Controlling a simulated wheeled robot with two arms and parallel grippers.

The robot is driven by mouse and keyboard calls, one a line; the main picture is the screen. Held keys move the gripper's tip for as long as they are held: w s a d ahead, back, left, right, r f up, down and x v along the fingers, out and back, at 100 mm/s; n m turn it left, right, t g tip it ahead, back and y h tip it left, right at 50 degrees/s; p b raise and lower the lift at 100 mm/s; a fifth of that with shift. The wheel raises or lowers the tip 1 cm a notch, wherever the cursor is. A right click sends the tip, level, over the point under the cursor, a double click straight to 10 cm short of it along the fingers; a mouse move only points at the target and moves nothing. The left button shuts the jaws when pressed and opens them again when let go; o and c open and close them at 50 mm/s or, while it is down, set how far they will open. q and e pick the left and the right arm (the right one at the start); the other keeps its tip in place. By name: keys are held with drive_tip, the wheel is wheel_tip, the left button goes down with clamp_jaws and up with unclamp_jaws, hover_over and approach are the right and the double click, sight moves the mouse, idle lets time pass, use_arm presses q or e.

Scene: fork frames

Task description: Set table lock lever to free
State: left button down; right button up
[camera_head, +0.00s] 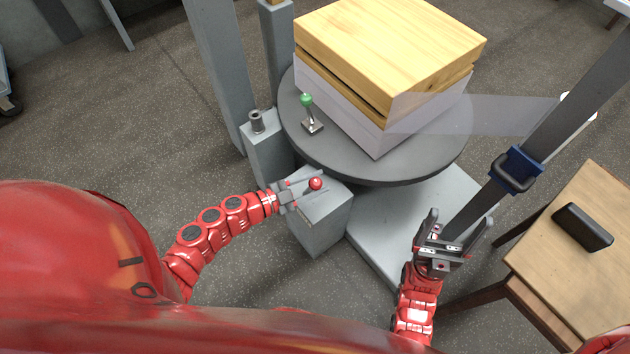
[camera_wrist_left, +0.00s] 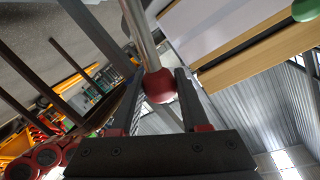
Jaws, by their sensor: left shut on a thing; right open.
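A lever with a red ball knob (camera_head: 315,184) stands at the grey pedestal box (camera_head: 322,225) beside the round turntable. My left gripper (camera_head: 308,183) is shut on this red knob; in the left wrist view the knob (camera_wrist_left: 159,86) sits between the two fingers, with its metal rod running up and away. A second lever with a green knob (camera_head: 306,100) stands on the turntable (camera_head: 375,165), apart from both grippers. My right gripper (camera_head: 453,237) is open and empty, in front of the turntable's base. Which position the red lever is in, I cannot tell.
A wooden-topped white stack (camera_head: 390,45) sits on the turntable, with a translucent wrap strip (camera_head: 480,114) reaching right to a grey mast with a blue carriage (camera_head: 516,170). A wooden table (camera_head: 565,255) with a black case (camera_head: 582,227) stands at right. Open floor lies left.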

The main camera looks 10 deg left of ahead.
use_arm(q)
drive_tip(key=shift+s+f, duration=0.1)
drive_tip(key=shift+c, duration=2)
unclamp_jaws()
drive_tip(key=p+v, duration=0.3)
drive_tip(key=v, duration=1.4)
drive_tip(key=shift+a, duration=0.15)
